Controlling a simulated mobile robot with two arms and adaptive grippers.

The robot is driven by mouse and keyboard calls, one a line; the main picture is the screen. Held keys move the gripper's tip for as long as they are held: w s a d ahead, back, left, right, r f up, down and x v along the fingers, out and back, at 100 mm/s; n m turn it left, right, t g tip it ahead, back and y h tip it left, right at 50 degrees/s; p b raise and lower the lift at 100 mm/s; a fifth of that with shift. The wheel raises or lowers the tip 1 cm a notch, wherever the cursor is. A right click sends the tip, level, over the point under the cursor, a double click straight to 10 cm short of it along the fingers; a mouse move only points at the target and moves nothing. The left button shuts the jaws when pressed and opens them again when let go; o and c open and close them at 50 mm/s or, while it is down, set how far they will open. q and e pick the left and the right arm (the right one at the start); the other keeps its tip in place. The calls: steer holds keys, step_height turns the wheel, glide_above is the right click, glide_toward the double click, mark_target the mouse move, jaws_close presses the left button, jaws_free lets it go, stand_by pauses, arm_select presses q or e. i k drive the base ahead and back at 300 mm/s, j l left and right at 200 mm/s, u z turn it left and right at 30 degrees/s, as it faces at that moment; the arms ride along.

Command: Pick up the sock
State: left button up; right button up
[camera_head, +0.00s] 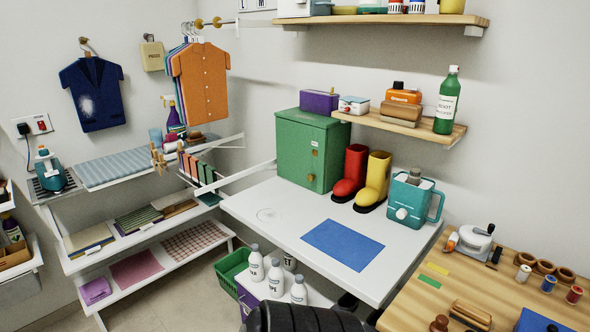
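I cannot make out a clear sock in the head view. Several small red and green cloth-like pieces (200,169) hang in a row by the left shelf, too small to tell what they are. A folded pink-purple cloth (96,290) lies on the lowest left shelf; its kind is unclear.
A white table (272,234) holds a green cabinet (307,150), red boot (350,172), yellow boot (374,181), teal jug (414,200) and blue mat (342,245). White bottles (276,277) stand below it. A wooden workbench (403,310) is at right. Floor shows at lower left.

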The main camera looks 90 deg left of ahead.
mark_target(202, 171)
steer(key=u, duration=3.4)
steer(key=i+j, duration=0.25)
steer(key=i, duration=0.2)
steer(key=i+j+z, duration=0.1)
steer(key=i+j, duration=0.15)
steer(key=i, duration=0.2)
